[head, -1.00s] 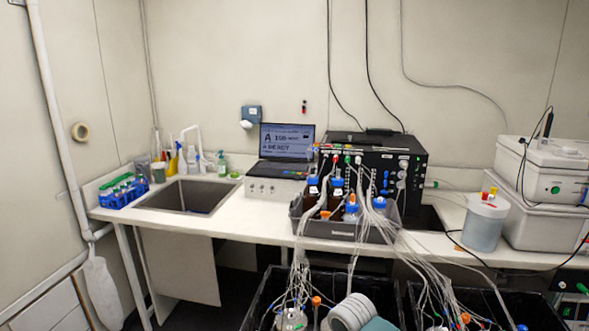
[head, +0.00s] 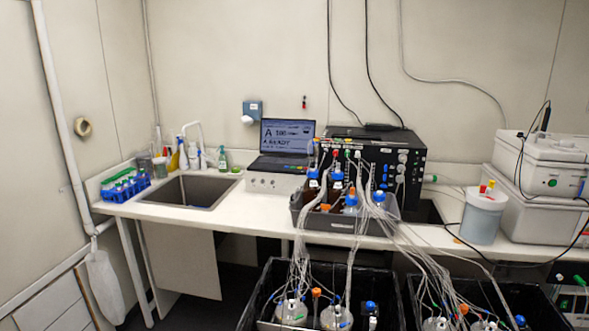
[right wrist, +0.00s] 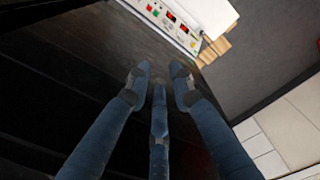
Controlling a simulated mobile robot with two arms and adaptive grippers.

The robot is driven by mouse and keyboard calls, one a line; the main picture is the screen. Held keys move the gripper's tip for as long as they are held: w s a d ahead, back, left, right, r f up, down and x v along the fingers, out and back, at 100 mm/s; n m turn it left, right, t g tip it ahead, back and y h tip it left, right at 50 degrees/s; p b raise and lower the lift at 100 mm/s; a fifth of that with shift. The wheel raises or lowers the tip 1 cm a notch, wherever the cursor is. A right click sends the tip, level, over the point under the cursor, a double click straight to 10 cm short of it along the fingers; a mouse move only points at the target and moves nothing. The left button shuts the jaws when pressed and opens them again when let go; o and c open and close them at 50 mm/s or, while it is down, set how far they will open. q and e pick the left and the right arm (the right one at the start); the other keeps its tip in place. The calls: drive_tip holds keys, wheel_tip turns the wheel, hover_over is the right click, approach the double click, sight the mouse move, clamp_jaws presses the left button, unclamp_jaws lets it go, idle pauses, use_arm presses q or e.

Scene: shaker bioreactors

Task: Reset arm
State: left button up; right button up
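My right gripper (right wrist: 159,82) shows in the right wrist view with its three blue-grey fingers spread and nothing between them. It is open over a dark, flat surface (right wrist: 85,75). A white panel with coloured buttons and small red displays (right wrist: 172,22) lies beyond the fingertips. Neither gripper shows in the head view, and my left gripper is in no frame.
Black bins (head: 262,292) with tubed vessels (head: 291,312) stand in front of the bench (head: 255,215). A grey tray of bottles (head: 335,222) sits at the bench edge, before a black control unit (head: 410,152). Loose tubes hang between them. A sink (head: 190,192) is at left.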

drive_tip(key=s+d+f+m+b, duration=0.1)
drive_tip(key=s+d+f+m, duration=0.25)
drive_tip(key=s+f, duration=0.7)
drive_tip(key=s+d+f+m+b, duration=0.15)
drive_tip(key=s+d+f, duration=0.4)
drive_tip(key=f, duration=0.85)
drive_tip(key=s+d+f+m, duration=0.1)
drive_tip(key=s+f, duration=0.3)
drive_tip(key=s, duration=0.9)
drive_tip(key=s+d+f+m+h+b, duration=0.1)
drive_tip(key=s+f, duration=0.4)
drive_tip(key=s, duration=0.9)
drive_tip(key=shift+d+m+b, duration=0.3)
drive_tip(key=shift+m, duration=0.5)
